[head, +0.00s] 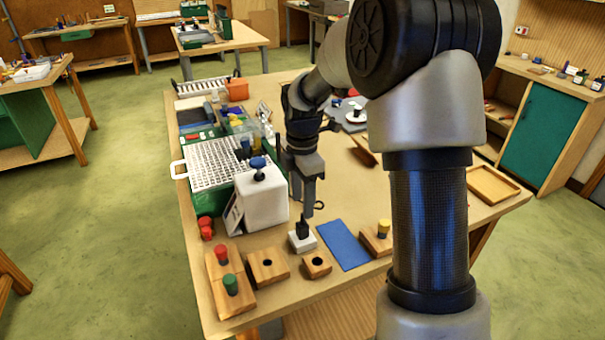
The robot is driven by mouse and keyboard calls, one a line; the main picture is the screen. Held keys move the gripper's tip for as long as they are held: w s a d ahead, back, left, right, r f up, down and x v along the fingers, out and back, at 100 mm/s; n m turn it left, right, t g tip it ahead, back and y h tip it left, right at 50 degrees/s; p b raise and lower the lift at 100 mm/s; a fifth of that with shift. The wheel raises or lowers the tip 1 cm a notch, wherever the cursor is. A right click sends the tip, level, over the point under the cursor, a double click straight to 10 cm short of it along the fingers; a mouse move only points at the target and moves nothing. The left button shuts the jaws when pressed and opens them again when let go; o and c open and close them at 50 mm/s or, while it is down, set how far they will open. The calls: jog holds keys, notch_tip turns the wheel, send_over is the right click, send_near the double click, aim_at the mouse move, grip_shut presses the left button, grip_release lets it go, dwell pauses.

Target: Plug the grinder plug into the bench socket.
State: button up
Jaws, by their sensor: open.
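A small white block that looks like the bench socket (301,243) sits near the table's front edge. A black piece that looks like the grinder plug (302,229) stands upright on it. I cannot tell how deeply it is seated. My gripper (307,212) points down just above and beside the black piece. It is open, with nothing visibly held. A small dark loop, perhaps cord, shows right of the fingers. The likely grinder, a green-based unit with a white grid top (213,163), stands at the left of the table.
A white container with a blue knob (262,205) stands close left of my gripper. Wooden blocks with holes (268,268), blocks with red and green knobs (222,285) and a blue mat (343,245) surround the socket. My arm hides part of the table's right side.

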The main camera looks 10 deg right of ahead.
notch_tip(320, 180, up, 8)
dwell(0.5)
jog(key=s+r+m+t+p, duration=0.1)
jog(key=s+r+m+t, duration=0.2)
jog(key=s+r+m, duration=0.9)
jog(key=s+f+m+t+p, duration=0.1)
jog(key=s+m+t, duration=0.1)
jog(key=s+m, duration=0.6)
jog(key=s, duration=0.5)
jog(key=shift+f+t, duration=0.15)
jog(key=shift+t, duration=0.15)
